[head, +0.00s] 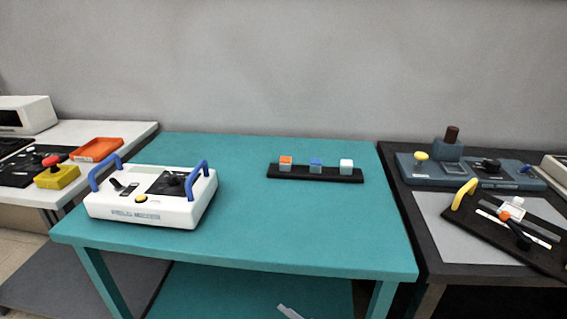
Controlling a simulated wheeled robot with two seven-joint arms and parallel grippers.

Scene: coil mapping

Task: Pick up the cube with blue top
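The cube with a blue top (316,164) stands in the middle of a black rack (290,176) on the teal table. A cube with an orange top (286,162) stands to its left and a cube with a white top (346,166) to its right. The lower sides of the cubes look grey. Gaps separate the three cubes. I can make out neither of my grippers in the head view.
The teal table (300,225) is clear in front of the rack. A white console (150,197) with blue handles stands at its left. A dark table (425,240) with control panels adjoins on the right, a white one (125,130) on the left. A small grey piece at the bottom edge is unclear.

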